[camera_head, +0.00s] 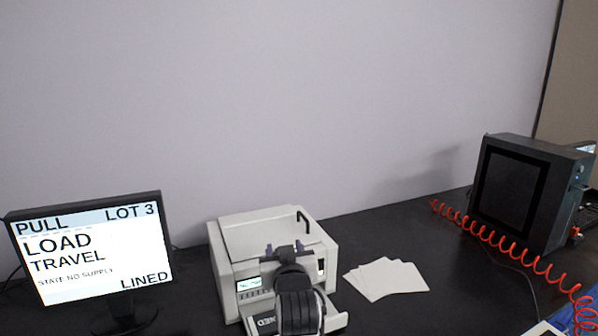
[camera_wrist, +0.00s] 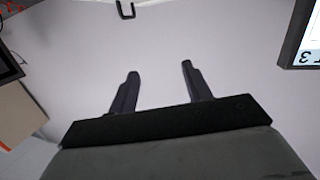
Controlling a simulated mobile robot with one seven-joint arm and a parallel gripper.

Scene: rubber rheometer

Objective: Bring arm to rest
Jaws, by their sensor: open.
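My gripper (camera_wrist: 158,72) shows in the wrist view with its two dark fingers apart and nothing between them. In the head view my gripper (camera_head: 286,246) and dark wrist are at the bottom centre, in front of the white rheometer (camera_head: 226,262). The wrist hides part of the machine's front. The machine has a small lit display, a black handle on top and a tray-like part at its lower front. I cannot tell the distance between my gripper and the machine.
A monitor (camera_head: 90,245) at left reads "PULL LOT 3, LOAD TRAVEL, LINED". White sheets (camera_head: 385,279) lie fanned right of the machine on the black table (camera_head: 440,240). A dark boxy unit (camera_head: 520,190) and a red coiled hose (camera_head: 515,257) are at right. A grey wall stands behind.

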